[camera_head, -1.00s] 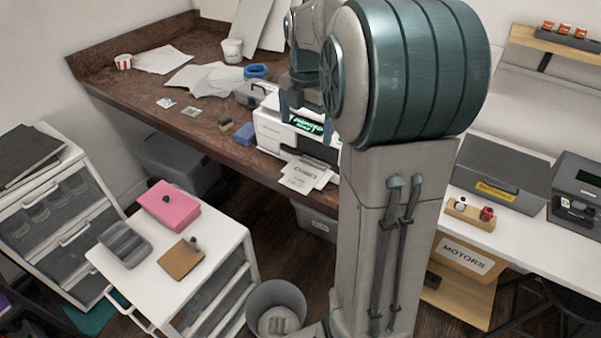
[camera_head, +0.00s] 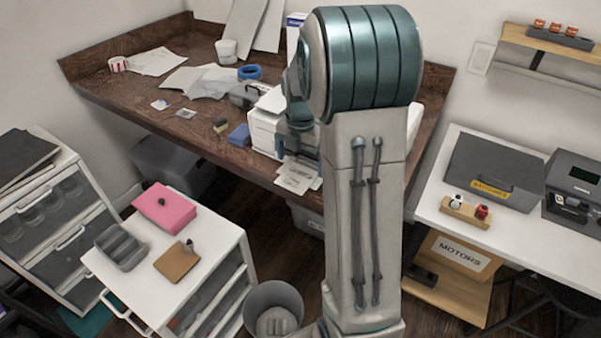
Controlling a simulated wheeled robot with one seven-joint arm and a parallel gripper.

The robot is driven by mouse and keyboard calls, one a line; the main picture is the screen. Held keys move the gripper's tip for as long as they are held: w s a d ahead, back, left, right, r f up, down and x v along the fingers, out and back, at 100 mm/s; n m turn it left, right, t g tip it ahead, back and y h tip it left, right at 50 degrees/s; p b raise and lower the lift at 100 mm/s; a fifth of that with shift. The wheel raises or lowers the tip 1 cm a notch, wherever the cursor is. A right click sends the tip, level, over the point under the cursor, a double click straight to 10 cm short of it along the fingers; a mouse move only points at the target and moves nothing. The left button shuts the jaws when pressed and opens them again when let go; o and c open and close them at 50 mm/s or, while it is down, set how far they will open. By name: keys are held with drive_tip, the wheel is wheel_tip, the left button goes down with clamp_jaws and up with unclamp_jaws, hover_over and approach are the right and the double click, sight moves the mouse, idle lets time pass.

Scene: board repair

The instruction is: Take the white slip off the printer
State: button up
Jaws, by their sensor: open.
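The white printer (camera_head: 264,132) stands on the brown desk, mostly hidden behind my arm. White paper slips (camera_head: 295,178) stick out of its front over the desk edge; I cannot tell how many. My gripper (camera_head: 298,153) is open, in front of the printer and just above the slips in the picture. My own arm hides part of it, and I cannot tell whether its fingers touch the slips.
The brown desk (camera_head: 120,82) holds a blue sponge (camera_head: 239,136), loose papers (camera_head: 205,80) and a blue tape roll (camera_head: 250,72). Below stand a white drawer cart (camera_head: 205,225) and a grey bin (camera_head: 273,300). A white table (camera_head: 510,223) is at right.

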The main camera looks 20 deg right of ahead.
sight(299, 174)
drive_tip(key=shift+f, duration=1.35)
drive_tip(key=c, duration=1)
drive_tip(key=shift+r, duration=0.1)
drive_tip(key=shift+w+a+r, duration=0.1)
drive_tip(key=shift+a+r, duration=0.05)
drive_tip(key=shift+r, duration=0.05)
wheel_tip(299, 174, up, 7)
drive_tip(key=b, duration=0.1)
drive_tip(key=w+a+b, duration=0.2)
drive_tip(key=a, duration=1.7)
drive_tip(key=shift+a+f, duration=0.25)
drive_tip(key=shift+a, duration=0.1)
